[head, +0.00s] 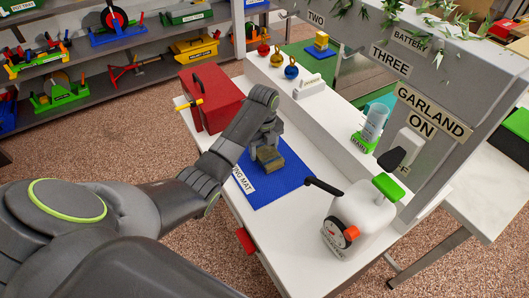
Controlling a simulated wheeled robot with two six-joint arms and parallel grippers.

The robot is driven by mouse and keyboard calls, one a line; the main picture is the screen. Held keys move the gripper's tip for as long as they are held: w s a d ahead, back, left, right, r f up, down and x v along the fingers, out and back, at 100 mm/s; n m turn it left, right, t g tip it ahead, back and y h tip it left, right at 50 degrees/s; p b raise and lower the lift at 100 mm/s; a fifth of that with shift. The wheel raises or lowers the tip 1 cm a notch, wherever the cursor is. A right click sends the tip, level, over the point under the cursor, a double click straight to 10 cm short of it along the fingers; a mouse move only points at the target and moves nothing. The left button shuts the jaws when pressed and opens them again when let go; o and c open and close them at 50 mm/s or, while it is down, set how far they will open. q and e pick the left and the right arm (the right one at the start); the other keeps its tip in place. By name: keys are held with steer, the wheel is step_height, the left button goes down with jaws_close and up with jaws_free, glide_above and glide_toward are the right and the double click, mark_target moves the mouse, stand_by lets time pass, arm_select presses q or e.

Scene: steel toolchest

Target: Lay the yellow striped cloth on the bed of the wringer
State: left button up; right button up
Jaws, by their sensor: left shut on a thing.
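My left gripper (267,143) reaches down over the blue mat (285,187) and is shut on an olive-yellow, block-like thing (269,160), low at the mat. Stripes on it are too small to tell, so I cannot be sure that it is the yellow striped cloth. The gripper hides part of it. A white machine (358,222) with a black handle, a green lever and an orange-red knob stands right of the mat. I cannot tell whether it is the wringer or where its bed lies. My right gripper is out of view.
A red toolbox (212,97) stands behind the left side of the mat. A clear cylinder on a green base (371,127) stands near the frame post.

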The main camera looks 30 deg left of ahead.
mark_target(264, 148)
arm_select(q)
step_height(264, 148, up, 6)
steer(key=shift+w, duration=0.1)
steer(key=shift+r+p, duration=0.35)
steer(key=shift+r, duration=0.5)
steer(key=shift+r+p, duration=0.65)
steer(key=shift+p, duration=0.05)
steer(key=shift+f, duration=0.1)
